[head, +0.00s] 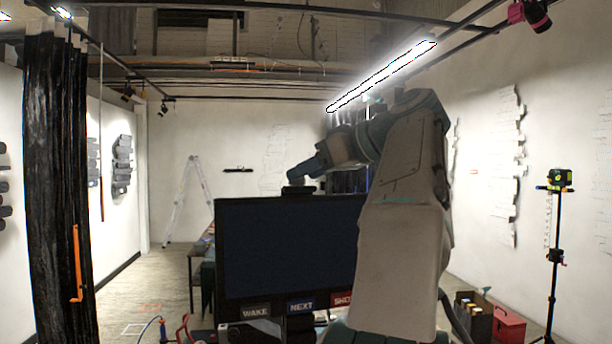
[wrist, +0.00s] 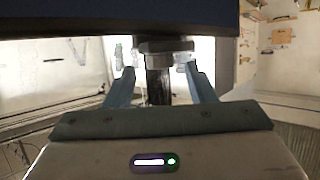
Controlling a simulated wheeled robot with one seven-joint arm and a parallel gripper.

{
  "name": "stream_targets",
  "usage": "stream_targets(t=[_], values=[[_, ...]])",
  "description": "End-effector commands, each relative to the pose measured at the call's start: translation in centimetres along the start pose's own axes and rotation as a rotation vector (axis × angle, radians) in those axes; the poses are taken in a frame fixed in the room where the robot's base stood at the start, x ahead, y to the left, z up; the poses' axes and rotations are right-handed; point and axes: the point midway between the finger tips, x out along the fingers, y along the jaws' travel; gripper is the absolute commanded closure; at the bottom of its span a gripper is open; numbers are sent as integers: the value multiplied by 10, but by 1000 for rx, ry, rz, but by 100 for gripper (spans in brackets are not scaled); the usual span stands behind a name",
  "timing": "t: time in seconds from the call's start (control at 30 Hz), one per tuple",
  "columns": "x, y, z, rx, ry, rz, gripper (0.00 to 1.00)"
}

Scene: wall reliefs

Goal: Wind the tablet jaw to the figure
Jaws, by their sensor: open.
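A large dark screen (head: 285,250), which looks like the tablet, stands upright in front of me in the head view. A small dark fitting (head: 298,190) sits on its top edge; I cannot tell whether it is the jaw. My arm reaches over the screen, with my gripper (head: 308,172) just above that fitting. In the wrist view my gripper (wrist: 160,76) is open, its two blue fingers either side of a dark post (wrist: 158,88) below a grey metal collar (wrist: 165,47). I cannot tell whether the fingers touch it. No figure or scale is readable.
Labels WAKE (head: 256,312), NEXT (head: 301,306) and a partly hidden red one are below the screen. A black curtain (head: 60,170) hangs at left. A tripod (head: 553,250) and a red box (head: 508,325) stand at right. A ladder (head: 183,200) stands behind; floor at left is partly clear.

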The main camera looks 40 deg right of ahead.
Motion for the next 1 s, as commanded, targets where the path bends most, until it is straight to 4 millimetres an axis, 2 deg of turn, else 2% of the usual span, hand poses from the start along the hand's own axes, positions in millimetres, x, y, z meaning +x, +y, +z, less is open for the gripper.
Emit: stream_targets(t=[0.13,0.43,0.47,0.6,0.63,1.0], values=[[11,-1,0,0,-1,0,50],[13,0,0,0,0,1,50],[13,0,0,0,0,1,53],[13,0,0,0,0,1,92],[13,0,0,0,-1,1,95],[14,-2,2,20,0,52,95]])
